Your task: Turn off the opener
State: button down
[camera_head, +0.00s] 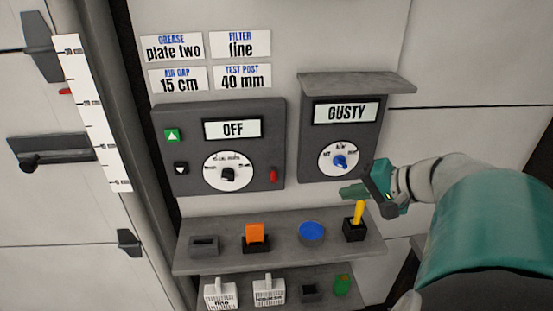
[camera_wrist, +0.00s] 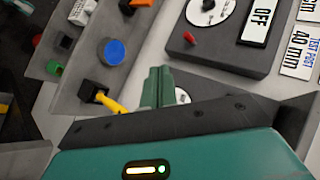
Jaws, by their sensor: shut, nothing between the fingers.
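No label in view reads "opener". The left dark panel (camera_head: 195,115) has a display (camera_head: 232,128) reading OFF, a round dial with a black knob (camera_head: 228,174), a green up button (camera_head: 172,135), a black down button (camera_head: 181,168) and a red switch (camera_head: 274,176). The red switch also shows in the wrist view (camera_wrist: 190,38). The right panel (camera_head: 310,165) has a display (camera_head: 346,112) reading GUSTY and a dial with a blue knob (camera_head: 340,161). My gripper (camera_head: 346,191) is shut and empty, just below that dial; its closed fingers (camera_wrist: 156,75) hide most of the dial in the wrist view.
A grey shelf (camera_head: 280,257) below holds an orange block (camera_head: 255,233), a blue disc (camera_head: 311,231) and a yellow handle (camera_head: 359,212) in a black holder, close below my gripper. A lower shelf holds white baskets (camera_head: 269,290) and a green item (camera_head: 342,285). A hood (camera_head: 357,82) juts above the right panel.

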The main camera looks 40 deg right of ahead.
jog(key=s, duration=0.5)
jog(key=shift+s+r, duration=0.15)
jog(key=shift+s, duration=0.1)
